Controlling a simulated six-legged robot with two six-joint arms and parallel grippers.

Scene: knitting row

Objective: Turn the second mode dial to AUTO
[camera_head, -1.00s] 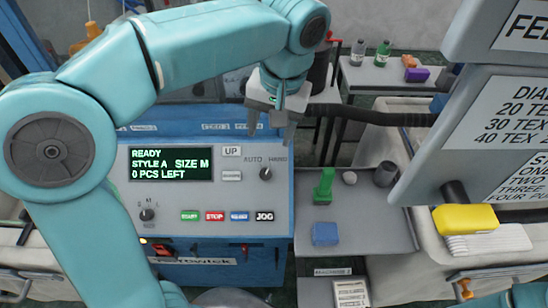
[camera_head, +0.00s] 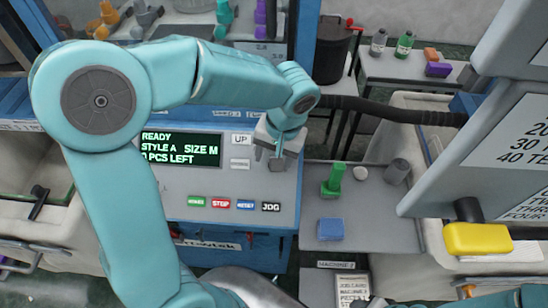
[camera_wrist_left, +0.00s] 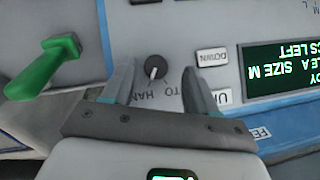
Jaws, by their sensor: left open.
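The AUTO/HAND mode dial (camera_wrist_left: 156,67) is a small dark knob on the grey control panel (camera_wrist_left: 190,28). In the left wrist view its light pointer mark is on the label side and seems to lean toward HAND. The AUTO lettering is partly hidden. My left gripper (camera_wrist_left: 157,82) is open, with one finger on each side of the dial; I cannot tell whether they touch it. In the head view the left gripper (camera_head: 268,157) is over the panel's right part and covers the labels. My right gripper is not in view.
The display (camera_head: 190,149) reads READY, STYLE A, SIZE M. UP (camera_head: 241,139) and a row of buttons (camera_head: 233,204) are near the gripper. Right of the panel, a tray (camera_head: 375,220) holds a green piece (camera_head: 334,180) and blue block (camera_head: 330,229). My left arm hides the panel's left part.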

